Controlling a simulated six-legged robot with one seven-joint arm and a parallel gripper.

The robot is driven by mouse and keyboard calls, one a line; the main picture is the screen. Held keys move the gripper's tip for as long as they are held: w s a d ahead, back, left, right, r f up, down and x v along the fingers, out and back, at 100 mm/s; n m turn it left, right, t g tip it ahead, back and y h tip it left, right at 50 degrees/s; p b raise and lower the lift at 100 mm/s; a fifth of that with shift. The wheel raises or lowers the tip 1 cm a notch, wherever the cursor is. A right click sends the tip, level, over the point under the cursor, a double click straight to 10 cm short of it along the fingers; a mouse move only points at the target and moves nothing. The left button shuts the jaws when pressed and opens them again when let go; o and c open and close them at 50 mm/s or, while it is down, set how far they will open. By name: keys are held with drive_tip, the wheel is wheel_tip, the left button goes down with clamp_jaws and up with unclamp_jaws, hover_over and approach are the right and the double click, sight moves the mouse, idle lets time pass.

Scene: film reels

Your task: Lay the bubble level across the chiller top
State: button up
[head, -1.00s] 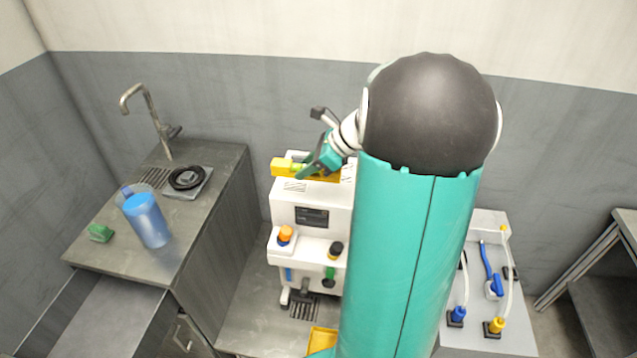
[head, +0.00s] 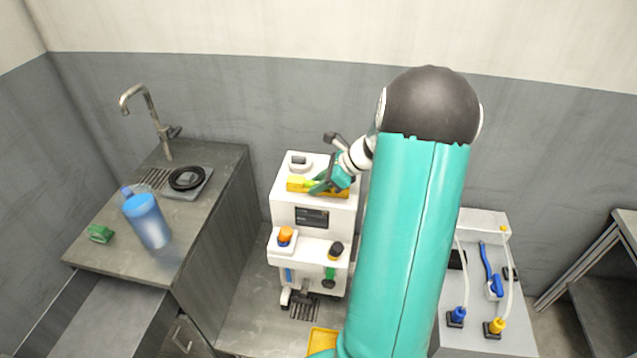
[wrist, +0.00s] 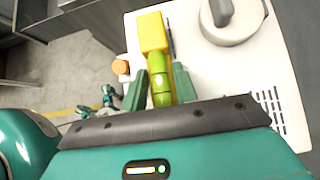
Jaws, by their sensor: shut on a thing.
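The bubble level is a yellow bar with a green vial; its yellow end shows in the head view (head: 297,184) and in the wrist view (wrist: 152,33). The chiller (head: 288,212) is a white cabinet with a small dark display on its front. Its white top shows in the wrist view (wrist: 195,62). My gripper (head: 318,186) is shut on the level, with a teal finger on each side of the green vial in the wrist view (wrist: 160,80). The level lies over the front part of the chiller top. I cannot tell whether it touches the top.
A round white cap with a grey handle (head: 300,163) stands on the chiller top behind the level. A counter on the left holds a blue jug (head: 148,222), a green block (head: 100,234) and a black ring on a scale (head: 187,178). A side table (head: 478,270) with tubes stands right.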

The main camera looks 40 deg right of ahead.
drive_tip(key=o, duration=1.1)
drive_tip(key=shift+f, duration=0.1)
drive_tip(key=shift+c, duration=0.2)
drive_tip(key=v, duration=1.2)
drive_tip(key=a+r+n+g+h, duration=0.1)
drive_tip(key=a+r+n+g, duration=0.15)
drive_tip(key=a+n, duration=0.55)
drive_tip(key=a+r+n+g+h, duration=0.1)
drive_tip(key=a+r+n, duration=0.25)
drive_tip(key=a, duration=0.85)
drive_tip(key=s+a+r+n+t+h, duration=0.1)
drive_tip(key=s+a+n, duration=0.4)
drive_tip(key=a+n, duration=0.3)
drive_tip(key=s+a+r+n+t+h, duration=0.1)
drive_tip(key=s+a+r+n+h, duration=0.1)
drive_tip(key=s+a+n, duration=0.3)
drive_tip(key=shift+a+n+h, duration=0.3)
drive_tip(key=shift+a+n, duration=1.4)
drive_tip(key=shift+n, duration=0.25)
drive_tip(key=shift+r, duration=0.15)
